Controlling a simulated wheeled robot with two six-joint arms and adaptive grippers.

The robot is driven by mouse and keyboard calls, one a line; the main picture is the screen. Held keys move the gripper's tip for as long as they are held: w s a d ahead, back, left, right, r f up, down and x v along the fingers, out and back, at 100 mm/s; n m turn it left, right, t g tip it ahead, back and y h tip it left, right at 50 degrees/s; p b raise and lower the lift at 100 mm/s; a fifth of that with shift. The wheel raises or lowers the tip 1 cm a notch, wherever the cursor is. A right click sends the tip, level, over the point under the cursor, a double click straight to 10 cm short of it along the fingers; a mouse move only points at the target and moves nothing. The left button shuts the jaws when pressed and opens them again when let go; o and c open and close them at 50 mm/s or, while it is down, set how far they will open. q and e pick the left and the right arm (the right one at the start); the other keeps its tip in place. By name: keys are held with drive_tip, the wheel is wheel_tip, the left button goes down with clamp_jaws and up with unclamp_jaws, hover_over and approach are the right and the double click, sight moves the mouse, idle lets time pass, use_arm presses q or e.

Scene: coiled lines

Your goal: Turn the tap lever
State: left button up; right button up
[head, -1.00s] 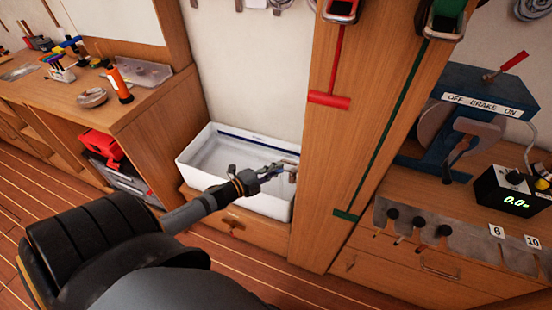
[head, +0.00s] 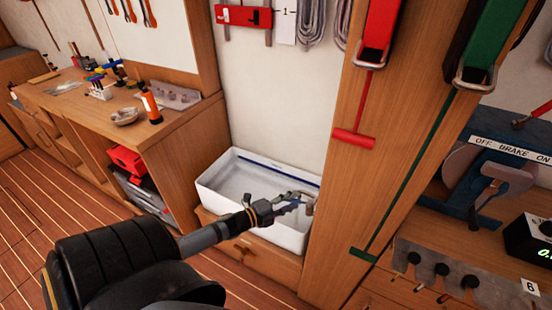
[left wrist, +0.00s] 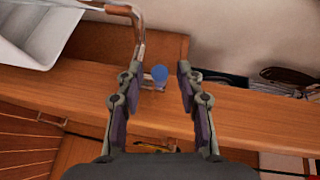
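The copper tap pipe (left wrist: 137,28) shows in the left wrist view, bending over toward the white basin (left wrist: 28,50) at upper left. The tap's lever, with a round blue knob (left wrist: 159,75), lies between my open left fingers, with gaps on both sides. In the head view my left gripper (head: 297,201) is over the right end of the white basin (head: 278,238), beside the copper tap (head: 310,207). The fingers hide part of the tap there. My right gripper is in neither view.
A wooden post (head: 335,215) stands close to the right of the tap, with a red T-handle (head: 353,139) and a green one (head: 363,255) hanging on it. A wooden workbench (head: 185,120) with tools is on the left. The floor (head: 85,200) is clear.

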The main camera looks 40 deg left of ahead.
use_arm(q)
drive_tip(key=v, duration=1.1)
